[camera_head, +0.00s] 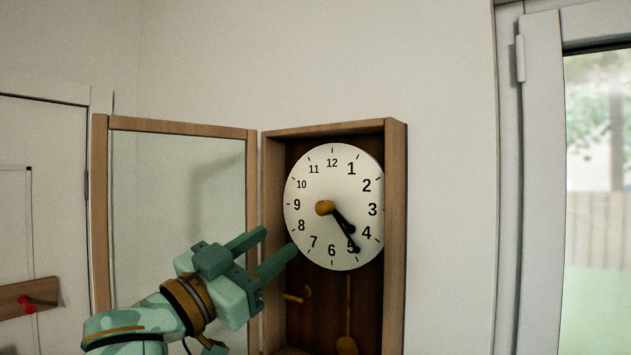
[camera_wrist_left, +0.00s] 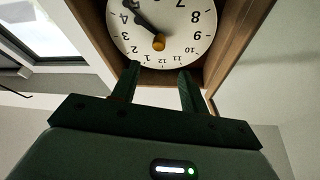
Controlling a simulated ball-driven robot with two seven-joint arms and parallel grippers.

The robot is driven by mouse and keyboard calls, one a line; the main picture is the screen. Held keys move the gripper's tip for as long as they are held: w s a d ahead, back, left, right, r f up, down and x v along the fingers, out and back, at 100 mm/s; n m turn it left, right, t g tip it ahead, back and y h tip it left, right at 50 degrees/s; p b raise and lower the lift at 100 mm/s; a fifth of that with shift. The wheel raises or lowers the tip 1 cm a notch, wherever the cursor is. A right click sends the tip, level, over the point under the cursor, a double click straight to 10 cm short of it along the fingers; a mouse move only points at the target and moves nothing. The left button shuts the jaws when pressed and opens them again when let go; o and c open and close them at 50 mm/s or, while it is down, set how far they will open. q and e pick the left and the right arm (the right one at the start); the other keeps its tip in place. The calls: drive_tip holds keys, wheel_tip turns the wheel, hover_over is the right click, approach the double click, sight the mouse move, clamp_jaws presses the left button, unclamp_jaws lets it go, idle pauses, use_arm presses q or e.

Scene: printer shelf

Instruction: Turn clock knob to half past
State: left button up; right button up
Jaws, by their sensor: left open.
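A wall clock with a round white dial (camera_head: 315,185) sits in an open wooden case (camera_head: 396,220). A brass knob (camera_head: 325,208) sticks out at the dial's centre; in the left wrist view it shows as a small cylinder (camera_wrist_left: 159,43). Both black hands (camera_head: 345,229) point to the lower right: the longer reaches near the 5, the shorter lies between 4 and 5. My left gripper (camera_head: 279,241) is open and empty at the dial's lower left, fingers pointing up and right. In the left wrist view its fingertips (camera_wrist_left: 159,72) stand apart, short of the knob. My right gripper is not in view.
The framed glass door (camera_head: 250,185) of the case stands open to the left, behind my left arm. A brass peg (camera_head: 297,297) and a pendulum (camera_head: 347,345) are below the dial. A wooden rail with a red peg (camera_head: 29,304) is at far left. The wall right of the case is clear.

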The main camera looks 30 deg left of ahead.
sight(320, 211)
use_arm(q)
drive_tip(key=p+x, duration=0.3)
drive_tip(key=x, duration=0.7)
drive_tip(key=shift+w+d+r, duration=0.15)
drive_tip(key=shift+w, duration=0.15)
drive_tip(key=shift+w+d+r+p, duration=0.1)
drive_tip(key=shift+w+d+p, duration=0.05)
drive_tip(key=shift+w+p, duration=0.2)
drive_tip(key=shift+w, duration=0.1)
clamp_jaws()
